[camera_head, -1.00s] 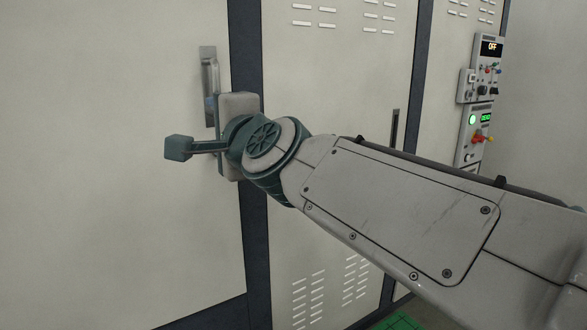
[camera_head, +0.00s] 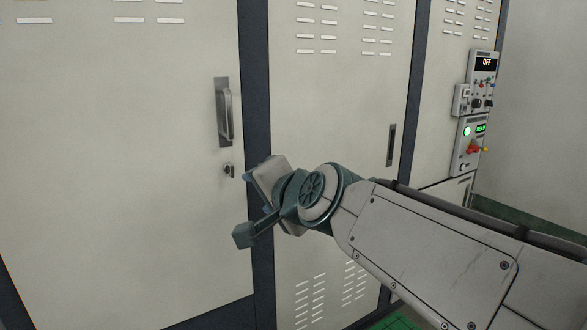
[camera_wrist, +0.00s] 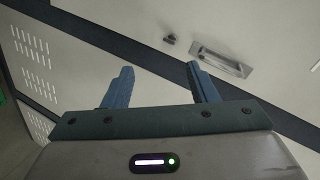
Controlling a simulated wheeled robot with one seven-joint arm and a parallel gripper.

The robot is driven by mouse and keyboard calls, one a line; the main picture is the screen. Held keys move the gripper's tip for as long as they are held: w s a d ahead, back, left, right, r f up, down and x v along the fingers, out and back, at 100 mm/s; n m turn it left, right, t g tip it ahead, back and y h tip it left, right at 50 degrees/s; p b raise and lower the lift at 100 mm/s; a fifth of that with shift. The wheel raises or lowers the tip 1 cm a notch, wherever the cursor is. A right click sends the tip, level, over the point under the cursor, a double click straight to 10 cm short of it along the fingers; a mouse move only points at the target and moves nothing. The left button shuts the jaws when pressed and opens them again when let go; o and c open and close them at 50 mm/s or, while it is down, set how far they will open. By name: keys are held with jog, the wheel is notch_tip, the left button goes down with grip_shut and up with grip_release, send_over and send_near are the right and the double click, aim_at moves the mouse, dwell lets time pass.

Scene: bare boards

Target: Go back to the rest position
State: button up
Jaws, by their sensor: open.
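My gripper (camera_wrist: 159,85) shows in the wrist view with its two blue fingers spread apart and nothing between them. In the head view my arm reaches in from the lower right, and its wrist is in front of the dark post between two cabinet doors. The fingers are mostly hidden there behind the wrist. The left cabinet door has a metal handle (camera_head: 224,112) with a small lock (camera_head: 229,170) below it. Both lie above and left of my wrist, apart from it. In the wrist view the handle (camera_wrist: 222,60) and lock (camera_wrist: 170,39) are beyond the fingers.
The pale cabinet doors (camera_head: 110,170) are closed. A second door has a dark recessed handle (camera_head: 391,145). Control boxes with an OFF display (camera_head: 487,63) and a green light (camera_head: 467,131) are at the right. A green floor patch (camera_head: 398,323) shows at the bottom.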

jog(key=s+d+f+n+g+h+p, duration=0.3)
jog(key=s+d+p, duration=0.4)
jog(key=d, duration=0.3)
jog(key=s+d+f+n+g+h+p, duration=0.4)
jog(key=s+d+f+g+p, duration=0.2)
jog(key=s+d, duration=0.3)
jog(key=shift+d+p, duration=0.55)
jog(key=shift+p, duration=0.35)
